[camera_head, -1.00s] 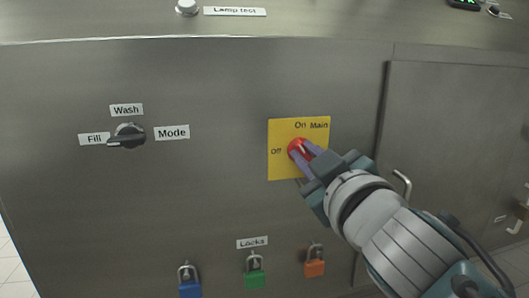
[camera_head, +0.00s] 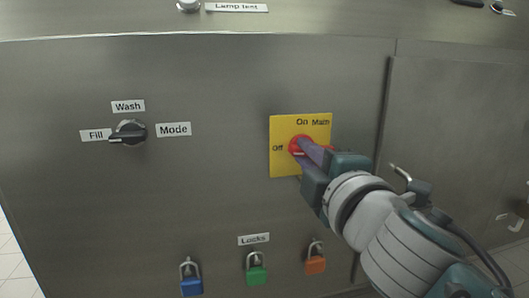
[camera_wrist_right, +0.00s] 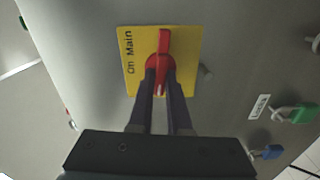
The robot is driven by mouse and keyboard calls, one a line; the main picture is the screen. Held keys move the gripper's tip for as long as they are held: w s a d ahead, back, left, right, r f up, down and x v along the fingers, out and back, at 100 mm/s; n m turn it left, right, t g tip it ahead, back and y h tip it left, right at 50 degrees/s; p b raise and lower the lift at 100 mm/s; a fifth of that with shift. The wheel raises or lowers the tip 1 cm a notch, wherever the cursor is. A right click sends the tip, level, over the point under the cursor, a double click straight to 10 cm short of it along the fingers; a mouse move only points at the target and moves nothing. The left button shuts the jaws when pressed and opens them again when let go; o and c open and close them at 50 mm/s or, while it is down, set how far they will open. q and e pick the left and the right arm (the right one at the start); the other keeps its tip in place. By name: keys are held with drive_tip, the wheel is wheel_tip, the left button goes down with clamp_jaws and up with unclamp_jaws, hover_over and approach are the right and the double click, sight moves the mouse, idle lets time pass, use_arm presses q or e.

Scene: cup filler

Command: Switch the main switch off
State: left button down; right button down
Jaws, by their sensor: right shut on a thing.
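The main switch is a red rotary knob (camera_head: 295,145) on a yellow plate (camera_head: 282,122) marked On, Off and Main. My right gripper (camera_head: 302,153) is shut on the knob, its purple fingers on either side of the handle. In the right wrist view the red handle (camera_wrist_right: 164,42) stands between the fingertips (camera_wrist_right: 160,78). The handle lies sideways, its white-marked end toward the Off label. The fingers hide part of the knob. My left gripper is not in view.
A black mode knob (camera_head: 130,133) with Wash, Fill and Mode labels is at left. Blue (camera_head: 191,286), green (camera_head: 257,275) and orange (camera_head: 315,264) padlocks hang below. A door handle (camera_head: 400,174) is near my right arm.

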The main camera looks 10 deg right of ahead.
drive_tip(key=shift+n, duration=0.6)
drive_tip(key=c, duration=0.9)
unclamp_jaws()
drive_tip(key=shift+o, duration=0.2)
drive_tip(key=s, duration=1)
drive_tip(key=shift+d+p, duration=0.2)
drive_tip(key=shift+p, duration=0.25)
